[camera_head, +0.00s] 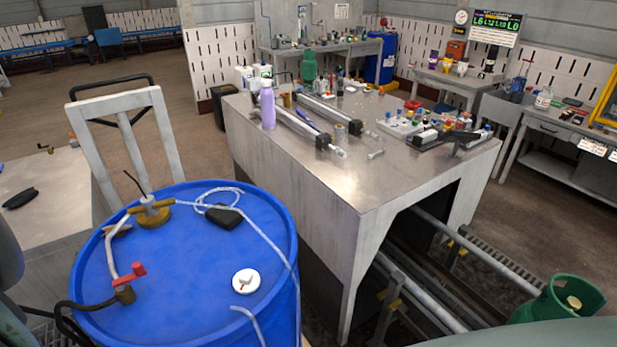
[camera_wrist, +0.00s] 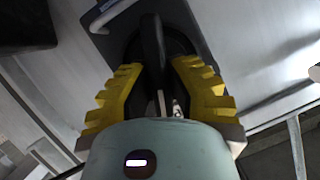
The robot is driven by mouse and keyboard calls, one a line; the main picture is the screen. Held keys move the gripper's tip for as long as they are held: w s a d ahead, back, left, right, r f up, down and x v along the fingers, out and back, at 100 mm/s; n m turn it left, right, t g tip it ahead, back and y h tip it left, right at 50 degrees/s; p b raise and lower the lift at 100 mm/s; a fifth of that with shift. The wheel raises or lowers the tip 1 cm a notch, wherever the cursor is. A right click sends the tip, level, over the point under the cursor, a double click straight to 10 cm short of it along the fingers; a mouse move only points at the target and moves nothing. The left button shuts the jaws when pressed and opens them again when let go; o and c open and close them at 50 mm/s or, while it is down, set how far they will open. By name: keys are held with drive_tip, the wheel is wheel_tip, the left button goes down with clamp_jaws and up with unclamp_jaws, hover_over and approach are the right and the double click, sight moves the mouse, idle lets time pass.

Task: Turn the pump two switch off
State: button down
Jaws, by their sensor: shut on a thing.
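In the wrist view my gripper (camera_wrist: 157,80) has its two yellow toothed fingers on either side of a narrow black upright handle (camera_wrist: 152,42). The fingers are closed on this handle. It stands on a dark round base on a grey panel (camera_wrist: 215,15) and looks like a rotary switch. No label is readable, so I cannot tell from the picture which pump it serves. The head view does not show the gripper or this switch.
In the head view a blue drum (camera_head: 190,265) with hoses and a red valve handle (camera_head: 132,272) stands in front. A metal worktable (camera_head: 340,175) with bottles and small parts is beyond it. A green gas cylinder (camera_head: 565,300) is at lower right.

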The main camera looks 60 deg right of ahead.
drive_tip(key=b, duration=0.1)
drive_tip(key=m+b, duration=0.1)
drive_tip(key=shift+w+d+f+m+g+y+b, duration=0.15)
drive_tip(key=shift+w+f+m+g+y+b, duration=0.15)
drive_tip(key=shift+f+b, duration=0.1)
drive_tip(key=m+g+y+b, duration=0.1)
drive_tip(key=m+b, duration=0.1)
drive_tip(key=shift+m, duration=0.3)
drive_tip(key=m+b, duration=0.1)
drive_tip(key=m+g+y+b, duration=0.1)
drive_tip(key=m, duration=0.1)
drive_tip(key=shift+f+g+y, duration=0.1)
drive_tip(key=shift+g+y, duration=0.2)
drive_tip(key=shift+m+y+b, duration=0.6)
drive_tip(key=shift+m, duration=1)
drive_tip(key=c, duration=0.9)
unclamp_jaws()
drive_tip(key=d, duration=1.2)
